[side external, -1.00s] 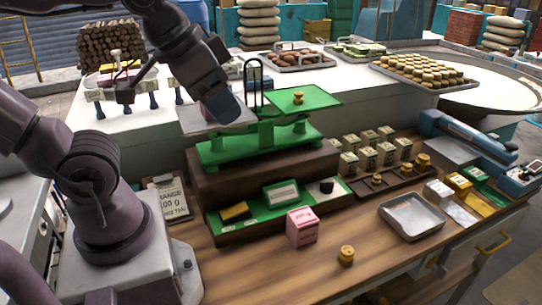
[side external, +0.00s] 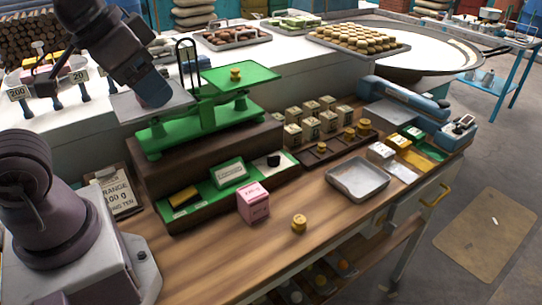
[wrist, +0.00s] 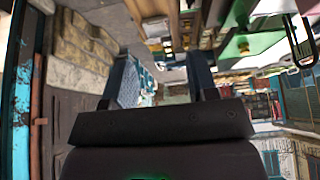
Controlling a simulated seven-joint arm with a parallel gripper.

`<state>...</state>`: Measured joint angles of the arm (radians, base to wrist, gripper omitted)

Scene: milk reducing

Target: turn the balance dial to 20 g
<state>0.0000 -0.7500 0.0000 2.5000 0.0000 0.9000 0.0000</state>
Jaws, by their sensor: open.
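The green balance (side external: 205,122) stands on a dark wooden plinth. Its left pan (side external: 128,107) is grey; its right pan (side external: 262,73) is green and carries a small brass weight (side external: 235,75). My gripper (side external: 153,95) hangs tilted over the left pan, its tips partly merging with it in the picture. In the wrist view my gripper (wrist: 160,85) has its fingers apart, with nothing clear between them. A dark round knob (side external: 273,160) sits at the right of the green tray below the balance; I cannot tell whether it is the dial, or its setting.
Cards reading 200 (side external: 17,93) and 20 (side external: 80,75) stand on the back bench. A range card (side external: 115,193) leans left of the plinth. A pink box (side external: 253,203), brass weight (side external: 299,224) and metal tray (side external: 359,181) sit in front. The front wood is mostly clear.

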